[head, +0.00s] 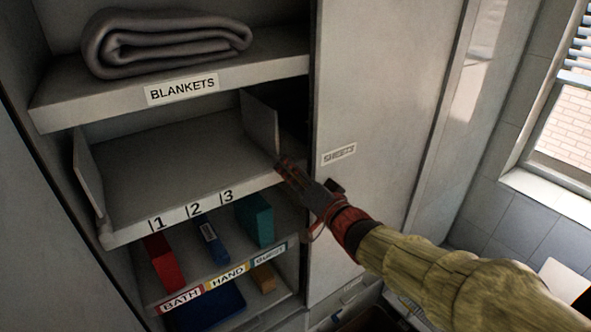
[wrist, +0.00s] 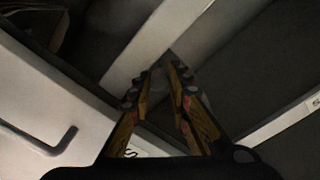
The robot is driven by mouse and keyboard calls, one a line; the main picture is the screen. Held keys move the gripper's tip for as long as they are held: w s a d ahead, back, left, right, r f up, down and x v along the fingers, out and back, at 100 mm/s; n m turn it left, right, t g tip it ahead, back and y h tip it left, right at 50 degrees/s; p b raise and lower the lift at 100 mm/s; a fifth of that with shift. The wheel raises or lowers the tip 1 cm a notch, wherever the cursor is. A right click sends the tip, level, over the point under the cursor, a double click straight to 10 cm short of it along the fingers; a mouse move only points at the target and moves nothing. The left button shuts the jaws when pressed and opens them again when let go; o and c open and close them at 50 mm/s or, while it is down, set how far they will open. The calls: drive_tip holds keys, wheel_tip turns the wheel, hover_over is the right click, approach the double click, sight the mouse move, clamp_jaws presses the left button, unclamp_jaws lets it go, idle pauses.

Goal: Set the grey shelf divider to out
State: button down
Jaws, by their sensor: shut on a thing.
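The grey shelf divider (head: 259,122) is a thin upright panel at the right end of the middle shelf (head: 180,155). The shelf's front edge carries the marks 1, 2 and 3, and the divider stands to the right of the 3. My gripper (head: 284,168) reaches in from the lower right and is shut on the divider's front edge, near its lower corner. In the wrist view my gripper's fingertips (wrist: 158,72) are close together in shadow; the grasped edge between them is hard to make out.
Another upright panel (head: 89,172) stands at the shelf's left end. A folded grey blanket (head: 165,42) lies on the shelf above. Below are a red box (head: 164,262), a blue box (head: 211,241) and a teal box (head: 254,219). A tall panel labelled SHEETS (head: 375,110) stands close on the right.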

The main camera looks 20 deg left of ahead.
drive_tip(key=s+a+b, duration=0.2)
drive_tip(key=s+a, duration=0.1)
drive_tip(key=s+a+b, duration=0.2)
drive_tip(key=s, duration=0.2)
drive_tip(key=shift+a+f, duration=0.1)
drive_tip(key=shift+a, duration=0.3)
drive_tip(key=shift+w, duration=0.1)
drive_tip(key=c, duration=2.1)
unclamp_jaws()
drive_tip(key=shift+o, duration=0.9)
drive_tip(key=shift+a, duration=0.15)
drive_tip(key=shift+d, duration=0.2)
